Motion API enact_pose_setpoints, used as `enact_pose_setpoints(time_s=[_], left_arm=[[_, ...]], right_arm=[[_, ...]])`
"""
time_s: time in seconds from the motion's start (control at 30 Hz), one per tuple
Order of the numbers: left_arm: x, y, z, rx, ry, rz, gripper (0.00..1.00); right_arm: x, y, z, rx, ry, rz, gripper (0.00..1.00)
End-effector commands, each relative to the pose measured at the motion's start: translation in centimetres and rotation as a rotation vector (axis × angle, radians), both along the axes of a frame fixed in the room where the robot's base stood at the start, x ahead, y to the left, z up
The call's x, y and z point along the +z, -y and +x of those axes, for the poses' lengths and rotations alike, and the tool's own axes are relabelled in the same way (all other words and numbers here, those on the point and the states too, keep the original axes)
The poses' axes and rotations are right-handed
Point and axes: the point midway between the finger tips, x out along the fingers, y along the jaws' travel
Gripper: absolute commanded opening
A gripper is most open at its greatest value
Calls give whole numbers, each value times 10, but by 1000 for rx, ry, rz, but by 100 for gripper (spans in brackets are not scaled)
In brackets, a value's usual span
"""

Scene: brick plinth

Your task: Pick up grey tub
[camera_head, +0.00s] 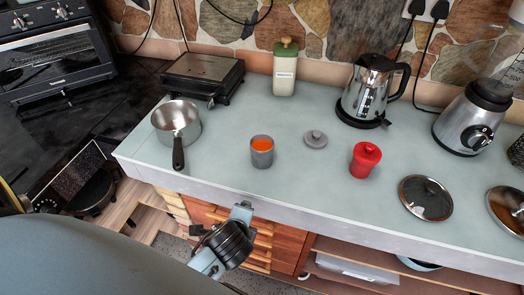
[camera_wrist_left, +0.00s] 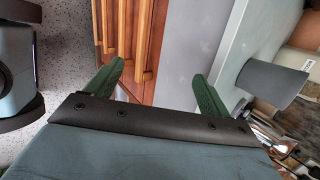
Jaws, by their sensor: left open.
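The grey tub (camera_head: 262,155) stands upright on the pale counter near its front edge, open at the top with orange contents. It also shows in the left wrist view (camera_wrist_left: 270,84), at the right side, tipped over by the camera's roll. My left gripper (camera_wrist_left: 159,72) has its two green fingers wide apart with nothing between them. It is in front of the drawers, by the counter's front edge, and the tub is outside the fingers, to their right. My right gripper is not seen.
A saucepan (camera_head: 176,126) stands left of the tub, its handle toward the front edge. A grey lid (camera_head: 315,139) and a red pot (camera_head: 364,160) are to the right. A green-topped canister (camera_head: 285,72) and a kettle (camera_head: 368,92) stand behind. Counter around the tub is clear.

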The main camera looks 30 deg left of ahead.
Motion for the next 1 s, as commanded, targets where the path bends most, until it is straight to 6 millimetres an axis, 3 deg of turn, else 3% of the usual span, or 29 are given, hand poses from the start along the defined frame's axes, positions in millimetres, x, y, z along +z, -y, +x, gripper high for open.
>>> enact_pose_setpoints(time_s=[0.1, 0.27, 0.6, 0.8, 1.0], left_arm=[[45, -5, 2, -26, 27, 58, 81], [52, -2, 22, -242, 20, 300, 81], [97, 13, 66, -695, -49, 950, 81], [110, 18, 77, -801, -91, 1145, 81], [99, 5, 101, -808, -97, 1163, 81]], right_arm=[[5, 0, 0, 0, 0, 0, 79], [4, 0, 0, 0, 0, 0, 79], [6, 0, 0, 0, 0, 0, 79], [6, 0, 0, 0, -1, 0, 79], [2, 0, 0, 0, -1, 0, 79]])
